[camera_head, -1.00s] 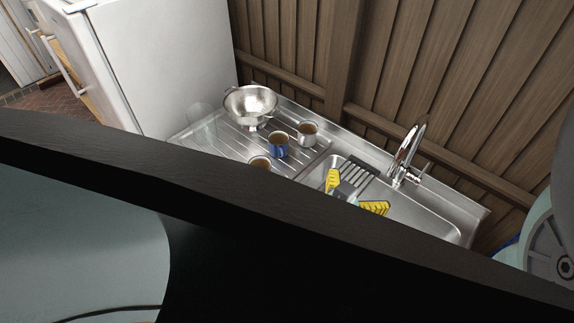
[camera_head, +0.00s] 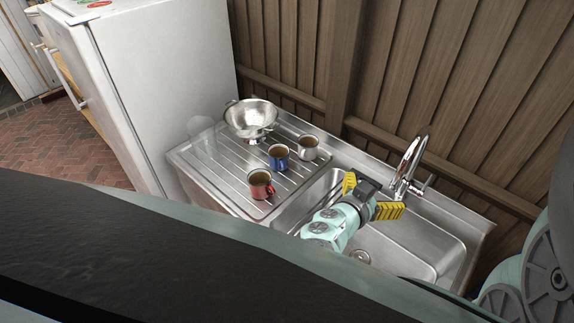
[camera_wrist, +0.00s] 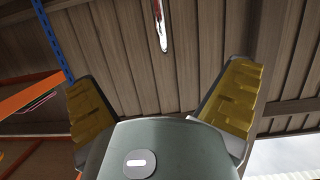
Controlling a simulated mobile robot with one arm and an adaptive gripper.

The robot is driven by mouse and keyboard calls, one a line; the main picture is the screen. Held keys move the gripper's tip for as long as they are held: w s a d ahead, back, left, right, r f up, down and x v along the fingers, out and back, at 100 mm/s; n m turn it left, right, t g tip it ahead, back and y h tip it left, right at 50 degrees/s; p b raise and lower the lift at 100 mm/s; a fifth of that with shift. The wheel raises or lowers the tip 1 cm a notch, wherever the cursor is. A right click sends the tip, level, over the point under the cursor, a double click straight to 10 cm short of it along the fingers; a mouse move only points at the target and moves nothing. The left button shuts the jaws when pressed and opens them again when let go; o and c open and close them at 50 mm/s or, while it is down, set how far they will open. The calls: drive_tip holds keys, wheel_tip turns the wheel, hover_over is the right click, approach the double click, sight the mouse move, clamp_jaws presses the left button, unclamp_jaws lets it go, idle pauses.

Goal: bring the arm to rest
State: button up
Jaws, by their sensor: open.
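My gripper (camera_head: 374,199) has yellow finger pads and shows over the sink basin in the head view, with part of my pale green arm behind it. Its fingers are spread apart with nothing between them. In the wrist view the two yellow pads of my gripper (camera_wrist: 168,100) stand wide apart, facing the wooden fence (camera_wrist: 190,60). My gripper is to the right of the mugs and apart from them.
A steel sink (camera_head: 440,248) has a tap (camera_head: 408,165) at its back. On the drainboard (camera_head: 222,175) stand a red mug (camera_head: 261,184), a blue mug (camera_head: 278,157), a grey mug (camera_head: 308,147), a colander (camera_head: 251,118) and a clear glass (camera_head: 202,135). A white fridge (camera_head: 165,80) stands left.

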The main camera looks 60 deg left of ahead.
drive_tip(key=p+v, duration=0.4)
drive_tip(key=v, duration=0.6)
